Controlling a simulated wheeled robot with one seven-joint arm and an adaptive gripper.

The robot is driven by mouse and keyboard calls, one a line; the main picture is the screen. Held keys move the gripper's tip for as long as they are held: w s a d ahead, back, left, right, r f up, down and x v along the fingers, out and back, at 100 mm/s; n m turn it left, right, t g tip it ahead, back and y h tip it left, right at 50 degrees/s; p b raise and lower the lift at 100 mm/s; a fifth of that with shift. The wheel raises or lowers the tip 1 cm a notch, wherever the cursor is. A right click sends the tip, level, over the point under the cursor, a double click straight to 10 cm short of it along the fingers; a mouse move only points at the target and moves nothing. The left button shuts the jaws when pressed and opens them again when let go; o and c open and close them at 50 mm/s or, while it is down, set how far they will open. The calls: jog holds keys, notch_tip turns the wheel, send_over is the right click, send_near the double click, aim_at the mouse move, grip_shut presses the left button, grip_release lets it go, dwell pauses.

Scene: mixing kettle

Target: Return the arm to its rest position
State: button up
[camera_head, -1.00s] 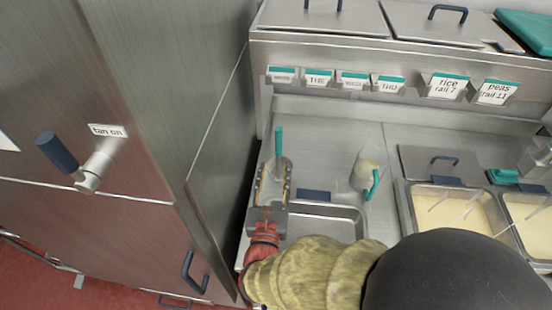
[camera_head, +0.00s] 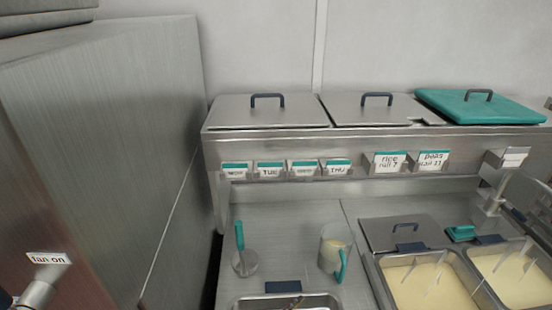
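My gripper and arm are not in the current head view. The counter (camera_head: 290,225) where the gripper was shows clear of it. A round metal utensil with an upright teal handle (camera_head: 240,240) stands on the counter at the left. A clear jug with a teal handle (camera_head: 334,252) stands to its right and holds something pale. A metal sink or pan (camera_head: 262,303) is cut off by the bottom edge.
Pans of pale yellow food (camera_head: 425,287) sit at the lower right beside a metal lid (camera_head: 400,233). A lidded shelf (camera_head: 265,110) with day, rice and peas labels runs behind. A tall steel cabinet (camera_head: 110,130) with a "fan on" label (camera_head: 48,258) closes off the left.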

jog(key=s+d+r+m+g+y, duration=0.1)
jog(key=s+d+m+g+y, duration=0.3)
jog(key=s+m+g, duration=0.75)
jog(key=w+d+r+m+t+y, duration=0.2)
jog(key=d+r+m+t, duration=0.4)
jog(key=r+m, duration=0.7)
jog(key=shift+w+d+r+y, duration=0.3)
jog(key=shift+w+d, duration=0.35)
jog(key=shift+d, duration=0.4)
